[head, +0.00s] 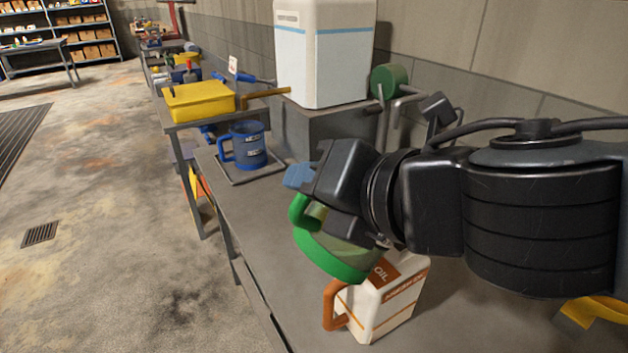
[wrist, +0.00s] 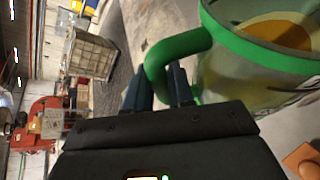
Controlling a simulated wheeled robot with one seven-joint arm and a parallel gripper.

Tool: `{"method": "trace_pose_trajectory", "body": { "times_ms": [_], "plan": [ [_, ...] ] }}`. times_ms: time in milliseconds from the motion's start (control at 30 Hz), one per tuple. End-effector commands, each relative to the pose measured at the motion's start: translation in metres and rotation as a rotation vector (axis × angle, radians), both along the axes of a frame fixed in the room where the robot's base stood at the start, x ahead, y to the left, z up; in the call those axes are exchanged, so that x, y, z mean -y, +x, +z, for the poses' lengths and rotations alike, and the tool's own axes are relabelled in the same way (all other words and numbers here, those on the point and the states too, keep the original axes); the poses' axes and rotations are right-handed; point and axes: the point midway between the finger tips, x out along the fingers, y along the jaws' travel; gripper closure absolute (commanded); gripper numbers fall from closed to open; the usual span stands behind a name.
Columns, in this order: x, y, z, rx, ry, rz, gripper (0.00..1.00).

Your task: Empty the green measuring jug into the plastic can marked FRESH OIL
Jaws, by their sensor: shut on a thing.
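The green measuring jug (head: 330,258) is clear with a green rim and green handle. My gripper (head: 300,182) is shut on its handle and holds it tilted, the rim low, above the plastic can (head: 385,308). That can is white with an orange handle and an orange label; "OIL" can be read on it, and its mouth is hidden behind the jug. In the wrist view my fingers (wrist: 160,88) close around the handle of the jug (wrist: 262,62), and amber oil shows inside it. I cannot tell whether any oil is flowing out.
A blue jug (head: 250,143) stands on a tray behind, left of my gripper. A large white canister (head: 325,60) stands on a grey block at the wall. A yellow bin (head: 198,101) sits farther back. The bench (head: 262,215) is bare left of the can.

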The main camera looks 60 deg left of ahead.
Motion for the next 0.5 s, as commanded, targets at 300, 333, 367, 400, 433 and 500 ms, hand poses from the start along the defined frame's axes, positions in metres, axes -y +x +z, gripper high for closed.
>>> {"method": "trace_pose_trajectory", "body": {
  "times_ms": [300, 333, 367, 400, 433, 500],
  "plan": [
    [-0.0002, 0.0025, 0.0034, -0.024, 0.004, 0.0, 1.0],
    [-0.0003, 0.0026, 0.0037, -0.028, 0.004, 0.0, 1.0],
    [-0.0002, 0.0028, 0.004, -0.032, 0.005, 0.0, 1.0],
    [-0.0002, 0.003, 0.0044, -0.037, 0.005, 0.001, 1.0],
    [-0.0001, 0.0032, 0.0048, -0.04, 0.006, 0.001, 1.0],
    [-0.0001, 0.0037, 0.0054, -0.05, 0.006, 0.001, 1.0]
  ]
}}
